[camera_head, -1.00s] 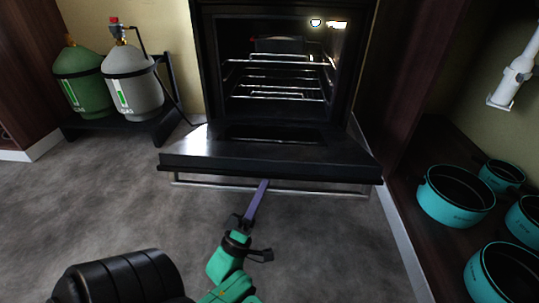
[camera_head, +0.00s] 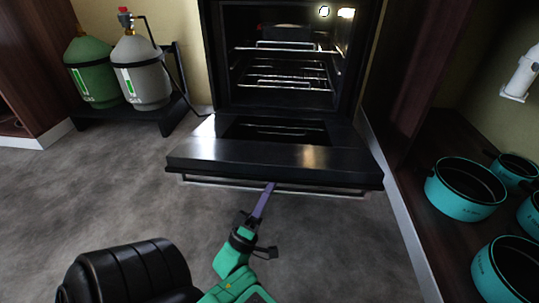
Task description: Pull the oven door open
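The oven (camera_head: 285,75) stands ahead with its cavity exposed and wire racks inside. Its black door (camera_head: 270,158) is swung down, close to level, towards me. A metal bar handle (camera_head: 322,192) runs along the door's outer front edge. My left gripper (camera_head: 265,195) reaches up from below, with its purple finger at the middle of the handle. Its tip is partly hidden at the door edge, so I cannot tell whether the fingers are open or closed on the bar. My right gripper is not in view.
A green gas bottle (camera_head: 92,70) and a grey gas bottle (camera_head: 140,72) stand on a black rack at the left. Teal pots (camera_head: 465,190) sit on a dark shelf at the right. The grey floor (camera_head: 110,190) before the oven is clear.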

